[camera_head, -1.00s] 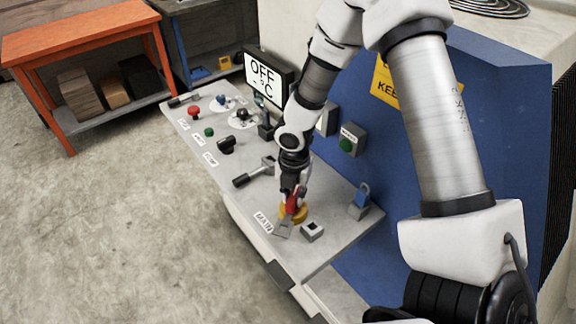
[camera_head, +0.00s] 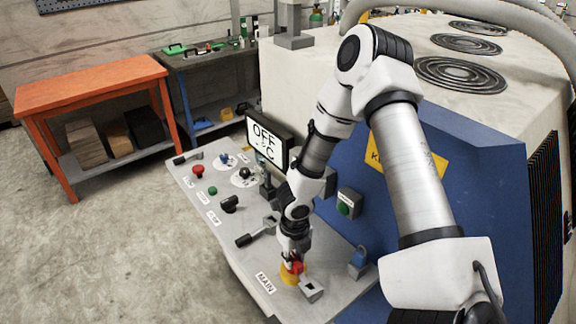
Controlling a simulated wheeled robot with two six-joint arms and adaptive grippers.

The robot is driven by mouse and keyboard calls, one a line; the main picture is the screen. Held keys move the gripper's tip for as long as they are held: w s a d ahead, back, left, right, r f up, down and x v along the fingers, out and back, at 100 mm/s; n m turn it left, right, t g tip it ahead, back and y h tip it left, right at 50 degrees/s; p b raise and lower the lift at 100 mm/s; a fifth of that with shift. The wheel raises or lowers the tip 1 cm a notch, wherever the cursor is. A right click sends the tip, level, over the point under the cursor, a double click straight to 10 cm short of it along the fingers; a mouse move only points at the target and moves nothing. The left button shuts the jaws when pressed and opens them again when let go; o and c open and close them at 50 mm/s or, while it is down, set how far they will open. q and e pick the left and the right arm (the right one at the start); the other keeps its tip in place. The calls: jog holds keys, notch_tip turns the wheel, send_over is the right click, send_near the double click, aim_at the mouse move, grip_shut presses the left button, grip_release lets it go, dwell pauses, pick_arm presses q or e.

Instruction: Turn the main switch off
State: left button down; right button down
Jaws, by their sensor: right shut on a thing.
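The main switch has a red handle (camera_head: 296,268) on a yellow base (camera_head: 291,277), near the front end of the grey panel beside the "MAIN" label (camera_head: 265,283). My right gripper (camera_head: 293,262) reaches down from above and is shut on the red handle. Its fingers and wrist hide part of the handle, so its exact angle is hard to read. A grey bracket (camera_head: 311,290) with an opening sits just right of the yellow base, close to the handle. My left gripper is not in view.
The grey panel (camera_head: 330,265) also carries a black-gripped lever (camera_head: 250,238), a red button (camera_head: 198,171), a black knob (camera_head: 229,203) and a blue padlock (camera_head: 360,256). A screen (camera_head: 266,143) reads "OFF" and "°C". A blue machine wall stands at the right.

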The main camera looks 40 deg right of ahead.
aim_at(293, 258)
jog(key=shift+s+f+n+p, duration=0.1)
jog(key=shift+s+n+p, duration=0.1)
jog(key=shift+n+p, duration=0.3)
jog(key=shift+n, duration=0.3)
jog(key=c, duration=1.2)
grip_release()
jog(key=shift+o, duration=1)
jog(key=shift+w, duration=0.2)
notch_tip(293, 258, up, 12)
